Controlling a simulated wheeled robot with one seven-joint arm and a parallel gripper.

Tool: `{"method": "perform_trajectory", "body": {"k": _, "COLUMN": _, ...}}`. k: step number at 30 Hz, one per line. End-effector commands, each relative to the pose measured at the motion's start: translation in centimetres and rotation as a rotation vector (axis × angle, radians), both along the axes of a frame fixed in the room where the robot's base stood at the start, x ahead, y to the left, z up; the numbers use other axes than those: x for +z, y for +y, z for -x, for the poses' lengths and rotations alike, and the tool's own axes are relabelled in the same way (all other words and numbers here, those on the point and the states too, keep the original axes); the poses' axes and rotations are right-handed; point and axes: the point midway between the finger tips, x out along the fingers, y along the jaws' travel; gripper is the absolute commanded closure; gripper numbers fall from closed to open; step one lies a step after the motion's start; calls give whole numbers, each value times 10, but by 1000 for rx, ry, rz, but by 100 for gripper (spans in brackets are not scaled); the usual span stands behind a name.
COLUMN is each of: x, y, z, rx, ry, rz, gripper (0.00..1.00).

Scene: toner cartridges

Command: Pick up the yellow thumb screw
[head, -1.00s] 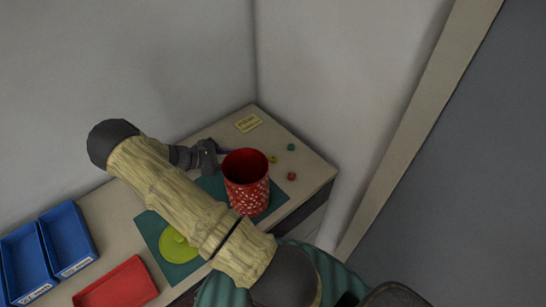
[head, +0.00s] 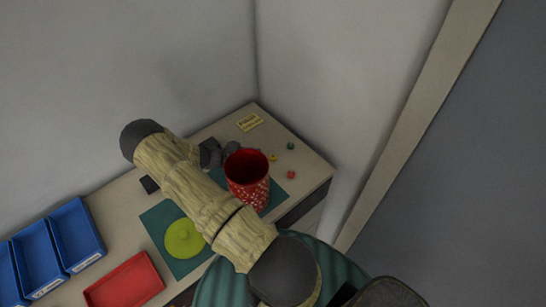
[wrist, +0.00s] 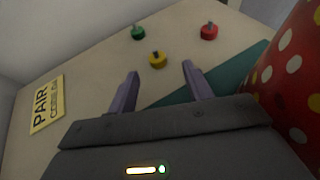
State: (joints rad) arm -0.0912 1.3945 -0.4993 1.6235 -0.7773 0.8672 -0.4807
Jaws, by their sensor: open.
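The yellow thumb screw (wrist: 158,60) stands on the table in the wrist view, with a dark stem on top. It lies just beyond and between my open fingertips, and nothing is between the jaws. In the head view the yellow screw (head: 272,157) shows small beside the red canister. My gripper (wrist: 158,78) is open, its two fingers pointing toward the screw.
A red dotted canister (head: 247,180) stands close to the right of my gripper. A green screw (wrist: 138,32) and a red screw (wrist: 209,31) stand beyond. A yellow card (wrist: 47,104) lies left. Blue bins (head: 75,235), a red tray (head: 125,281) and a lime lid (head: 184,239) are farther off.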

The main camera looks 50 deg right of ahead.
Motion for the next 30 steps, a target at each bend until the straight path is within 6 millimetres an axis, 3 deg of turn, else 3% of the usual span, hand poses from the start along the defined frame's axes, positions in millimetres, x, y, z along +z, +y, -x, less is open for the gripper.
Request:
{"method": "perform_trajectory", "body": {"k": 11, "x": -14, "y": -38, "z": 15, "rx": 0, "ry": 1, "rz": 0, "gripper": 50}}
{"method": "perform_trajectory", "body": {"k": 28, "x": -17, "y": -39, "z": 16, "rx": 0, "ry": 0, "rz": 0, "gripper": 50}}
{"method": "perform_trajectory", "body": {"k": 30, "x": -17, "y": -39, "z": 16, "rx": 0, "ry": 0, "rz": 0, "gripper": 63}}
